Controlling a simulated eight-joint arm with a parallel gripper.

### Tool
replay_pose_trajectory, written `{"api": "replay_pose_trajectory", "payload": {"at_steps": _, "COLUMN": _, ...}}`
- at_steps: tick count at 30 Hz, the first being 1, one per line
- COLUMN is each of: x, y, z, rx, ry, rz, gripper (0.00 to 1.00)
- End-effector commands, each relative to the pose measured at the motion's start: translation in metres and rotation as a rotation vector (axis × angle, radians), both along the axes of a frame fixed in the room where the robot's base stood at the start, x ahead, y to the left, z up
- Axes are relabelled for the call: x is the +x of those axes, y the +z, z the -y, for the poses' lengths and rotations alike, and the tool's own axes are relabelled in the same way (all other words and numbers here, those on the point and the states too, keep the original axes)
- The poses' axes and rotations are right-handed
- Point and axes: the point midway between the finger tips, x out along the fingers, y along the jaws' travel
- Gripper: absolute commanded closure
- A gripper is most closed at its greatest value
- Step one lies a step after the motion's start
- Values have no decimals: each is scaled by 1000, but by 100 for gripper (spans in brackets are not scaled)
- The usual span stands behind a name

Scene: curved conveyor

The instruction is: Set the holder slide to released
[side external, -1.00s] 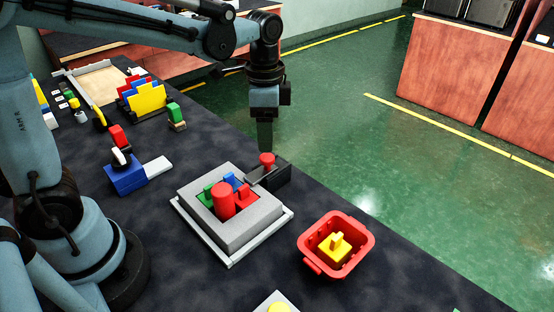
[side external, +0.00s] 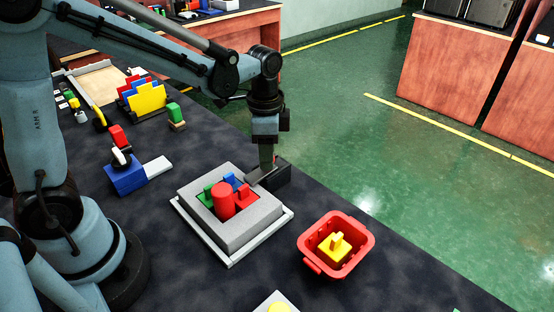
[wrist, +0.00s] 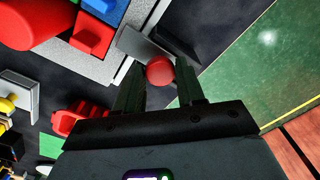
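A slide with a round red knob (wrist: 160,70) sits at the edge of the grey holder (side external: 247,231). Its flat grey plate (wrist: 134,41) and a dark upright wall (side external: 283,178) show beside the knob. My gripper (wrist: 158,78) points down over the slide, with its two fingers apart and the knob in the gap at their tips. No contact with the knob can be made out. In the side view my gripper (side external: 266,165) hides most of the knob. The holder contains a red cylinder (side external: 223,200) and green, blue and red blocks.
A red bin (side external: 312,258) with a yellow block (side external: 340,248) stands right of the holder. The table edge drops to green floor just behind the slide.

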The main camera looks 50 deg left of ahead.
Motion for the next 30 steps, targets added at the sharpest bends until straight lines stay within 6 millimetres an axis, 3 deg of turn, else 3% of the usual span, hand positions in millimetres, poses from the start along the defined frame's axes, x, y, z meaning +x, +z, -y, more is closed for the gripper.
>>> {"api": "replay_pose_trajectory", "payload": {"at_steps": 1, "x": 0, "y": 0, "z": 0, "rx": 0, "ry": 0, "rz": 0, "gripper": 70}}
{"api": "replay_pose_trajectory", "payload": {"at_steps": 7, "x": 0, "y": 0, "z": 0, "rx": 0, "ry": 0, "rz": 0, "gripper": 100}}
{"api": "replay_pose_trajectory", "payload": {"at_steps": 14, "x": 2, "y": 0, "z": 0, "rx": 0, "ry": 0, "rz": 0, "gripper": 100}}
{"api": "replay_pose_trajectory", "payload": {"at_steps": 22, "x": 30, "y": 1, "z": 0, "rx": 0, "ry": 1, "rz": 0, "gripper": 100}}
{"api": "replay_pose_trajectory", "payload": {"at_steps": 30, "x": 36, "y": 1, "z": 0, "rx": 0, "ry": 0, "rz": 6, "gripper": 100}}
